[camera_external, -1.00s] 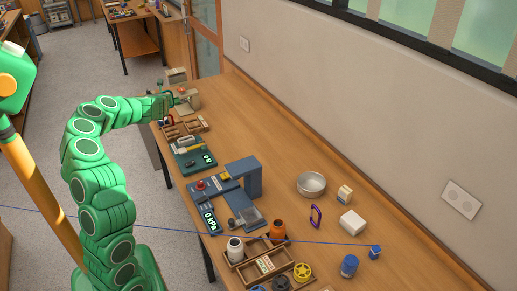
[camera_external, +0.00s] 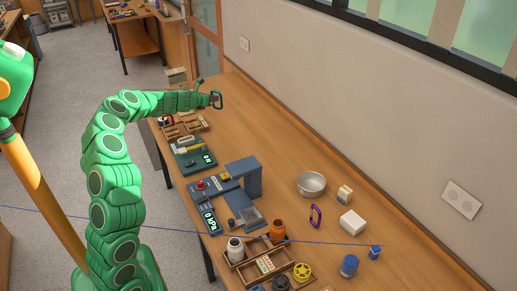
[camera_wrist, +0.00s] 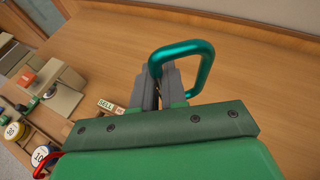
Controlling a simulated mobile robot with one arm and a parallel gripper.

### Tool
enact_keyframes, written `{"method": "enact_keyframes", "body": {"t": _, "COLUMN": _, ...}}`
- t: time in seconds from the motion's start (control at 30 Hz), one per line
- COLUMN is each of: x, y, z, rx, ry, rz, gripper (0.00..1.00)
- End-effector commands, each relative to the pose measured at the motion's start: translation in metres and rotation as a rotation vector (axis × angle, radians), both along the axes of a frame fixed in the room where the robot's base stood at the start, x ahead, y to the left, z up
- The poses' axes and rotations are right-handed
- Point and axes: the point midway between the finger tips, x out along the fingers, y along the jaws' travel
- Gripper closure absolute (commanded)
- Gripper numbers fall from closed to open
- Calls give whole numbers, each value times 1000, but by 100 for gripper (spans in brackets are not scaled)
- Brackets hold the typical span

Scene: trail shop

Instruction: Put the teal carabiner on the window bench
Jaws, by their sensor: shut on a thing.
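The teal carabiner (camera_external: 217,99) is a rounded metal loop. In the wrist view the carabiner (camera_wrist: 206,62) sticks out to the right from between the grey fingers of my gripper (camera_wrist: 162,88). My gripper (camera_external: 207,99) is shut on one end of it and holds it over the far part of the long wooden bench (camera_external: 285,150). This bench runs along the wall below the window; its bare top (camera_wrist: 275,85) fills much of the wrist view. The gap between carabiner and bench is hard to judge.
A beige box-like device (camera_wrist: 62,88) and a small sign (camera_wrist: 110,107) lie left of my gripper. A red carabiner (camera_wrist: 45,160) shows at lower left. A blue press-like device (camera_external: 250,178) and steel bowl (camera_external: 311,184) stand nearer the camera. Bench space by the wall is clear.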

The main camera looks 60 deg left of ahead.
Motion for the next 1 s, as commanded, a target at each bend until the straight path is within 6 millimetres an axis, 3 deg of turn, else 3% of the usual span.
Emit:
{"method": "enact_keyframes", "body": {"t": 0.2, "x": 41, "y": -48, "z": -1, "rx": 1, "ry": 1, "rz": -230, "gripper": 100}}
{"method": "enact_keyframes", "body": {"t": 0.5, "x": 85, "y": -129, "z": -4, "rx": -2, "ry": 2, "rz": -562, "gripper": 100}}
{"method": "enact_keyframes", "body": {"t": 0.73, "x": 106, "y": -197, "z": -6, "rx": 0, "ry": 3, "rz": -832, "gripper": 100}}
{"method": "enact_keyframes", "body": {"t": 1.0, "x": 113, "y": -283, "z": -6, "rx": -2, "ry": 2, "rz": -1160, "gripper": 100}}
